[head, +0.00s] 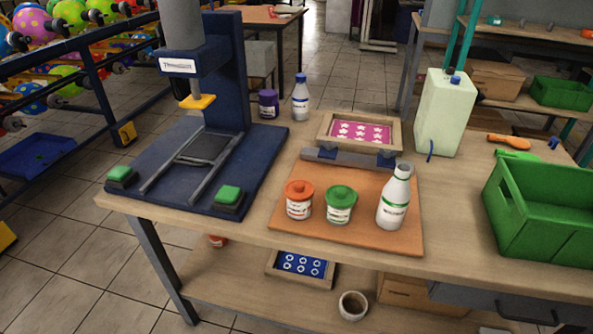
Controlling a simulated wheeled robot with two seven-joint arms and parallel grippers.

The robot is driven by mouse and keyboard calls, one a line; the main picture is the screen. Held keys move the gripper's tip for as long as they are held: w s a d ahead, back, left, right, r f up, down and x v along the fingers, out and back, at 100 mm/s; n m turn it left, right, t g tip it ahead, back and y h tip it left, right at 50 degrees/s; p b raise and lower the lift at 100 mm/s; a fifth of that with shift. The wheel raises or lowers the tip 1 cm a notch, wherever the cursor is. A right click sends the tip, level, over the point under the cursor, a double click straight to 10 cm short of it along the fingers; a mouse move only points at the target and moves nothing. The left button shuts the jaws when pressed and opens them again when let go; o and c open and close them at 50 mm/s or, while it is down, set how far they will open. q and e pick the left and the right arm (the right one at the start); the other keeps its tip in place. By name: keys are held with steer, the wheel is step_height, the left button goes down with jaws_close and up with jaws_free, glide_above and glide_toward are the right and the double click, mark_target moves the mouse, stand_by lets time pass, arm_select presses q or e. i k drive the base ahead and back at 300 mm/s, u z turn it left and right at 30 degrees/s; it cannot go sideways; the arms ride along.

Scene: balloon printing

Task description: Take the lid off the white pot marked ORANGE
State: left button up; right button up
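A white pot (299,208) with an orange lid (299,189) stands upright on an orange-brown board near the front of the table. Its label is too small to read. The lid sits on top of it. Next to it on the right is a similar white pot (339,214) with a green lid (341,195). Neither of my grippers shows in the head view.
A white bottle (394,198) stands right of the pots on the board (366,240). Behind is a framed pink star screen (360,131). A dark blue press (200,150) stands left, a green crate (540,210) right. Table between board and crate is clear.

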mark_target(298, 190)
steer(key=k, duration=0.65)
steer(key=u, duration=0.7)
steer(key=i, duration=1.05)
steer(key=z, duration=0.2)
